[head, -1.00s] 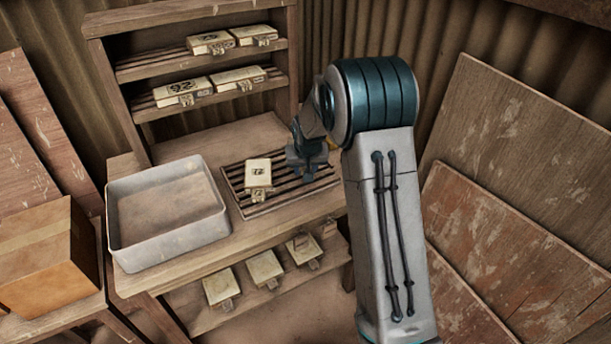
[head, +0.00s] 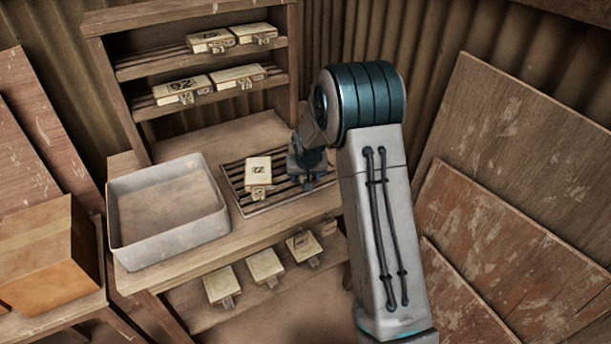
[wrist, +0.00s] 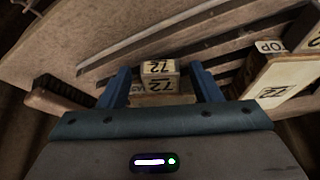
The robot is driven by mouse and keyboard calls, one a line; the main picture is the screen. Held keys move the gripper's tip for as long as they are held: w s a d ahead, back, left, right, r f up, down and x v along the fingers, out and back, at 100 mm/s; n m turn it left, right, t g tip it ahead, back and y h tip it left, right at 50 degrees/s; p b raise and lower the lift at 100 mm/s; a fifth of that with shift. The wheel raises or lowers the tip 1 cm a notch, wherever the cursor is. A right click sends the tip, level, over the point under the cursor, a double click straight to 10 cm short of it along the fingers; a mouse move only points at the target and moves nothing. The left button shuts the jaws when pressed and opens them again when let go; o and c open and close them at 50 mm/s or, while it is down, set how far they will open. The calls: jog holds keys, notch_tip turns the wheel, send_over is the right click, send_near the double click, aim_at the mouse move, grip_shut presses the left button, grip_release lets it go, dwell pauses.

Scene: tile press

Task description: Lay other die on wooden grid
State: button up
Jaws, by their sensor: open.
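The wooden grid (head: 280,198) is a slatted rack on the bench in the head view. One pale die (head: 258,171) with a dark mark lies on its left part, and that die also shows at the right of the wrist view (wrist: 268,82), marked 72 and TOP. My gripper (head: 309,182) is low over the grid's right part. In the wrist view my gripper (wrist: 161,88) is open, with a blue finger on each side of another die (wrist: 159,72) marked 72, with gaps beside it. My gripper hides this die in the head view, and I cannot tell how it rests.
A grey tray (head: 167,244) stands on the bench left of the grid. A shelf unit (head: 195,55) behind holds several dies, and the lower shelf (head: 240,305) holds more. A cardboard box (head: 45,260) is at far left. Boards (head: 515,150) lean at the right.

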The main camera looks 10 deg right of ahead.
jog(key=v, duration=1.1)
jog(key=s+d+r, duration=0.1)
jog(key=s+r, duration=0.3)
jog(key=s, duration=0.3)
jog(key=s+r, duration=0.4)
jog(key=s, duration=0.3)
jog(key=s+g, duration=0.1)
jog(key=s, duration=1.7)
jog(key=shift+d+n+g+b, duration=0.25)
jog(key=shift+n+g+b, duration=0.15)
jog(key=shift+b, duration=0.05)
jog(key=shift+w, duration=0.1)
